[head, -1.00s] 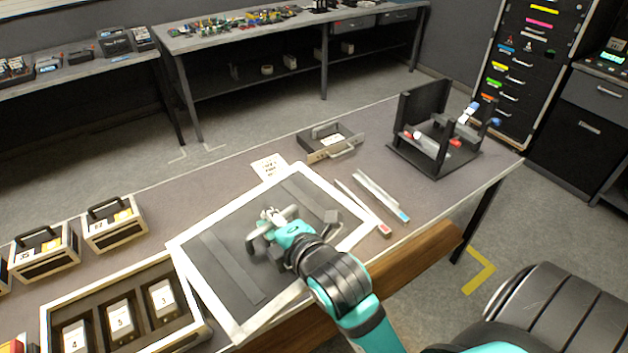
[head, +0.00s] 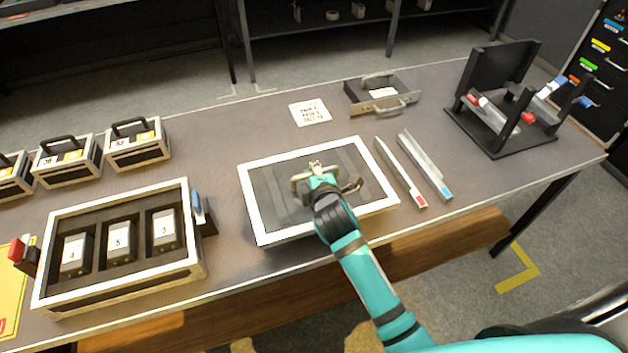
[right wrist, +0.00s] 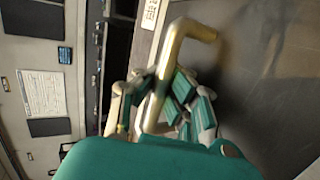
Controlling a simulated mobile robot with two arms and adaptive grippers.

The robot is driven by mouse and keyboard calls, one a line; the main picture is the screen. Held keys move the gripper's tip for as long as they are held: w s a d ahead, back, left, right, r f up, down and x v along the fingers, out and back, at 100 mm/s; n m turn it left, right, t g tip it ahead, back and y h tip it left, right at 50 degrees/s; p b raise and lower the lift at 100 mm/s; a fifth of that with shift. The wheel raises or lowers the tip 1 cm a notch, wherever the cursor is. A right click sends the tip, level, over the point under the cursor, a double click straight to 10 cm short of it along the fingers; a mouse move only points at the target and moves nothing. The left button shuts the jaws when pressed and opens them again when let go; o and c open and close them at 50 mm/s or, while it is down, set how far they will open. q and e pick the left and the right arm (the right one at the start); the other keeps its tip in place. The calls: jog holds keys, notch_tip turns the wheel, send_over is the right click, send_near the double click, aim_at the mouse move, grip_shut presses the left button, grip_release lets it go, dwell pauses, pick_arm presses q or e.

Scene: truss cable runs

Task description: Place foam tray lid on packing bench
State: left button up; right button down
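The foam tray lid (head: 275,190) is a dark panel with a white frame. In the head view it lies level over the middle of the packing bench (head: 225,140), right of the foam tray. I cannot tell whether its underside touches the bench. My right gripper (head: 318,176) is over the lid's middle, at its handle. In the right wrist view the brass-coloured handle (right wrist: 170,55) passes between the fingers of the right gripper (right wrist: 163,100), which look closed on it. The fingers partly hide the handle. My left gripper is not in view.
The open foam tray (head: 120,285) holds numbered blocks, with a blue-topped latch (head: 198,207) at its right side. Two pale rails (head: 402,172) lie close right of the lid. A shallow metal tray (head: 382,95), paper card (head: 309,112) and black stand (head: 500,110) stand farther back.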

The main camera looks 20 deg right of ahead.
jog(key=shift+f, duration=1.65)
jog(key=c, duration=1.5)
grip_release()
jog(key=shift+f, duration=0.1)
jog(key=v, duration=1.2)
